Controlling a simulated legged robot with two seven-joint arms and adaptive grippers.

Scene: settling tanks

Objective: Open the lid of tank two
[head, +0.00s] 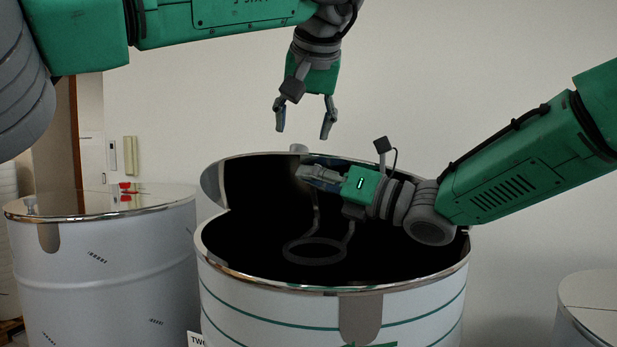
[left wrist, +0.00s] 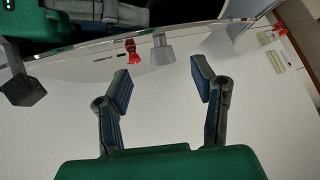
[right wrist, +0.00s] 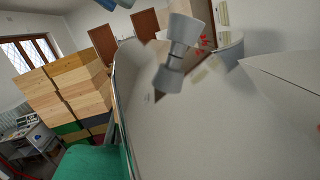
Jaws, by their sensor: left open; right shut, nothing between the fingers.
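Tank two (head: 225,300) is the white middle tank with green bands, its label cut off to "TW". Its top is open on a dark inside, where a grey ring (head: 315,250) on two rods shows. The lid (head: 212,183) stands tilted up at the back, and a grey knob (head: 298,149) shows just above its edge. My right gripper (head: 303,174) is shut and empty, over the opening in front of the lid's dark underside; contact cannot be told. A grey knob (right wrist: 180,50) fills part of the right wrist view. My left gripper (head: 303,120) is open and empty above the lid, fingers down.
A closed tank (head: 115,270) stands at the left and another (head: 595,300) at the right edge. A pale wall (head: 450,60) is behind. Wooden crates (right wrist: 65,90) and doors show in the right wrist view.

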